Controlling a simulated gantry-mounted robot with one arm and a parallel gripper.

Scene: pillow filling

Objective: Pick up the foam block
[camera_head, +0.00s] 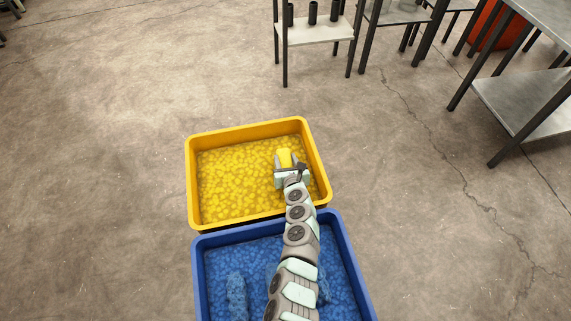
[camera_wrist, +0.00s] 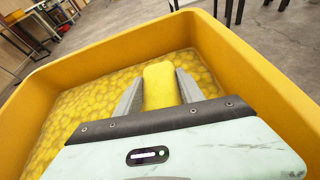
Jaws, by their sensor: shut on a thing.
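A yellow foam block (camera_wrist: 160,84) is held between the two grey fingers of my gripper (camera_wrist: 160,93) in the wrist view. The block stands out past the fingers, and its near end is hidden by the gripper body. In the head view the foam block (camera_head: 285,157) shows at the tip of my gripper (camera_head: 286,163), over the right part of the yellow bin (camera_head: 193,186). The yellow bin is filled with small yellow pieces (camera_head: 235,175). I cannot tell how far the block is above them.
A blue bin (camera_head: 198,265) with blue filling and larger blue pieces (camera_head: 236,295) stands directly in front of the yellow bin, under my arm. Metal tables (camera_head: 525,100) and a shelf (camera_head: 315,32) stand at the back right. The floor to the left is clear.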

